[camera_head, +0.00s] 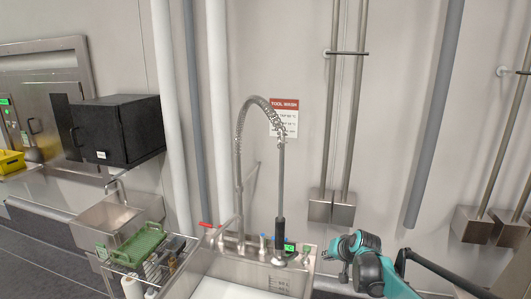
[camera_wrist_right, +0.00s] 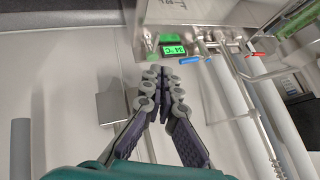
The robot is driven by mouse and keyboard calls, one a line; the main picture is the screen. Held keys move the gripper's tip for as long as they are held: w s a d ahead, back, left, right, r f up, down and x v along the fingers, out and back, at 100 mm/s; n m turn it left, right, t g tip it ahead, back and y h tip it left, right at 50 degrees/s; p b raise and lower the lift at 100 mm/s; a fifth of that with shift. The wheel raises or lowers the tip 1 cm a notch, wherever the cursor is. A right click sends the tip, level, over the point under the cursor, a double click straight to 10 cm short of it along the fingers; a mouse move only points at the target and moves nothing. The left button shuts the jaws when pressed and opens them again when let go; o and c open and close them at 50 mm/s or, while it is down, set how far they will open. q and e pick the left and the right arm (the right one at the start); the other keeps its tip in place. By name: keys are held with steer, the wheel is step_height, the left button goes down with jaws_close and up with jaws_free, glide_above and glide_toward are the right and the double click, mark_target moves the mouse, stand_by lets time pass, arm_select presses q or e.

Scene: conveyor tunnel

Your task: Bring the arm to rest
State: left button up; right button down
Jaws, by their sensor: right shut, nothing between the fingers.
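My right arm comes in from the lower right in the head view, with teal and dark grey links. Its right gripper (camera_head: 333,252) is near the right edge of the sink (camera_head: 309,260), in front of the wall. In the right wrist view the gripper (camera_wrist_right: 159,72) shows from behind, its grey jointed fingers together and empty. It looks apart from the sink and tap; the exact gap is hard to tell. My left gripper is not in view.
A tall spring-hose tap (camera_head: 239,160) rises from the sink. A small green display (camera_head: 289,247) is close to the gripper. A green basket (camera_head: 138,245) sits on a wire rack at left. Vertical wall pipes and long-handled tools (camera_head: 343,207) stand behind.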

steer(key=s+a+r+n, duration=0.15)
steer(key=s+r, duration=0.25)
steer(key=s, duration=0.8)
steer(key=s+a+f+n+h+b, duration=0.1)
steer(key=s+f, duration=0.2)
steer(key=s, duration=1)
steer(key=s+f+n+h+b, duration=0.1)
steer(key=s+f, duration=0.2)
steer(key=s, duration=1)
steer(key=shift+a+g+b, duration=0.3)
steer(key=shift+a+g, duration=0.1)
